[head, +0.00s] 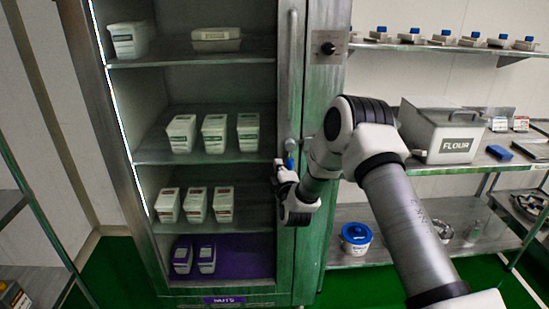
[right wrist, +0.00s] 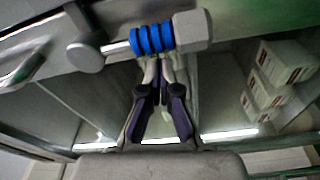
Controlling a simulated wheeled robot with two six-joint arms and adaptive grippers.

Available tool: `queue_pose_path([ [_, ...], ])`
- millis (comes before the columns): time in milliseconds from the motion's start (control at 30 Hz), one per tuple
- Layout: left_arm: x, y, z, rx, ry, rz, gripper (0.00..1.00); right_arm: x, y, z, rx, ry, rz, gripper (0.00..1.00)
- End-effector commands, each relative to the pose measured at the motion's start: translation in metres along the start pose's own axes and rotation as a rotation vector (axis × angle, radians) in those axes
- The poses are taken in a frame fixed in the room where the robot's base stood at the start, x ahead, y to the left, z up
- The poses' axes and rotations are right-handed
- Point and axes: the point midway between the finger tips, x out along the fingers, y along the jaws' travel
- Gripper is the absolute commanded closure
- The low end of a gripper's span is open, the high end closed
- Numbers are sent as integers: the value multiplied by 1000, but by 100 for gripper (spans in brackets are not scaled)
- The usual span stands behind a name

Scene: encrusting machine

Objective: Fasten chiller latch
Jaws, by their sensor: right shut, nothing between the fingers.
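The chiller (head: 311,110) stands at the centre-left of the head view, its shelves visible behind the long vertical handle (head: 292,75). Its latch shows in the right wrist view as a metal bar with a blue ringed grip (right wrist: 152,39), a round grey pivot (right wrist: 85,57) and a faceted end knob (right wrist: 192,31). In the head view only a bit of blue (head: 290,162) shows by my gripper. My right gripper (head: 279,170) is shut and empty. In the wrist view its fingertips (right wrist: 159,64) are right beside the blue grip; whether they touch it I cannot tell. My left gripper is not in view.
On the right, a shelf holds a flour bin (head: 441,132); a blue-lidded bucket (head: 356,238) stands lower. Green floor (head: 110,270) is clear at the lower left.

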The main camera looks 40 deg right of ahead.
Motion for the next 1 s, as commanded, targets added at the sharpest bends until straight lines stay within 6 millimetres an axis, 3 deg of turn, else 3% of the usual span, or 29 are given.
queue_pose_path([
  [167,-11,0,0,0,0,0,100,-1,0,8,-115,0,-17,100],
  [1000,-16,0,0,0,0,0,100,-2,-4,16,-106,-1,-15,100],
])
